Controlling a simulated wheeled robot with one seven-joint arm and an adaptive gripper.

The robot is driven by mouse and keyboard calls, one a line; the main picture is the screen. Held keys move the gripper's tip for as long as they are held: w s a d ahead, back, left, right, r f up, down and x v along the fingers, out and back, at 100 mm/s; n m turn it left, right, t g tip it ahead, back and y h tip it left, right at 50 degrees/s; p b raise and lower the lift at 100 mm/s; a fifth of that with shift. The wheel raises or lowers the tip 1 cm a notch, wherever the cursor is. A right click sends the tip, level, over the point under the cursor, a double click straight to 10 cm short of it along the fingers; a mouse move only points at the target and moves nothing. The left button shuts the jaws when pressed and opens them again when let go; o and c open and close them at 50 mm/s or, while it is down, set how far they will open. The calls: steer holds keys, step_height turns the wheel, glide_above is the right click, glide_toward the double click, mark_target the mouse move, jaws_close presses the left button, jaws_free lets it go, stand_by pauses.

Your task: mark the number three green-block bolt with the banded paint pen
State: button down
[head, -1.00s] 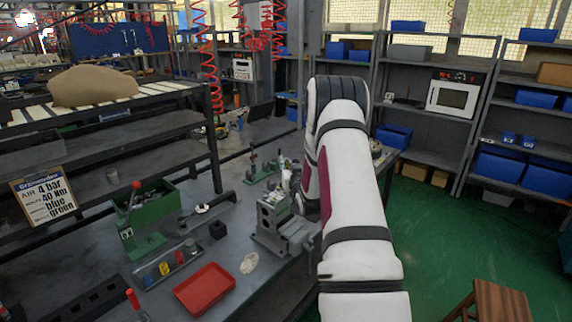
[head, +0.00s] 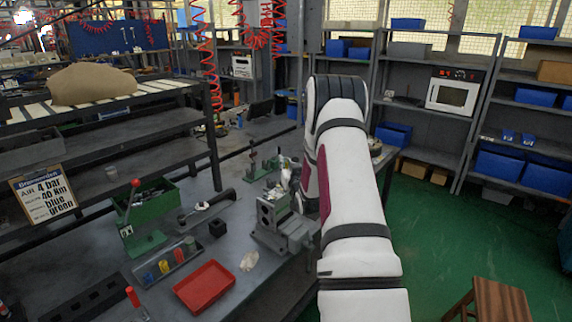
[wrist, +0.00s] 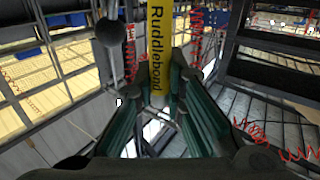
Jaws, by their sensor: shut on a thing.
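In the head view my gripper is mostly hidden behind my white arm, near the grey machined block (head: 270,212). I cannot make out a numbered bolt.
A rack of small coloured items (head: 168,266) and a red tray (head: 204,287) lie on the bench front. Green upright tools (head: 255,165) stand farther back.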

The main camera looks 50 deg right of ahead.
steer(key=shift+r+p, duration=0.8)
steer(key=shift+r, duration=1.75)
